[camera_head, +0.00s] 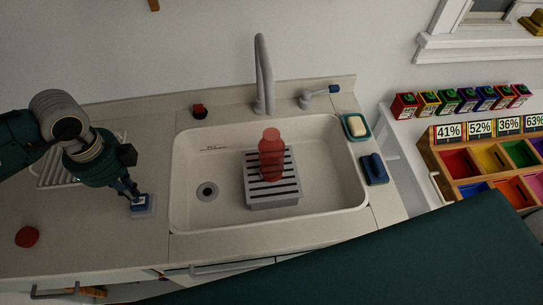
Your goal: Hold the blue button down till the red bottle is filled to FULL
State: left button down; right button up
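The red bottle (271,159) stands upright on a slotted grey rack (272,201) in the sink, a little below and to the right of the faucet's spout. It looks translucent red; I cannot read its fill level or any FULL mark. The blue button (141,201) sits on a small pale base on the counter left of the sink. My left gripper (134,191) points down with its fingertips together right at the button; whether they press it down is too small to tell. My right gripper is not in view.
The sink (220,217) has a drain at left and a grey faucet (264,85) behind. A red round object (27,237) lies on the left counter. A soap dish (367,128) and a blue sponge (375,169) lie right of the sink. Colored bins (462,163) stand further right.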

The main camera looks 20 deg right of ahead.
pick_arm(q)
jog(key=shift+f+b, duration=1.1)
jog(key=shift+f, duration=0.2)
jog(key=shift+r, duration=0.1)
dwell(1.1)
dwell(4.8)
notch_tip(320, 180, up, 5)
jog(key=p, duration=0.2)
jog(key=shift+p, duration=0.3)
jog(key=shift+r, duration=0.5)
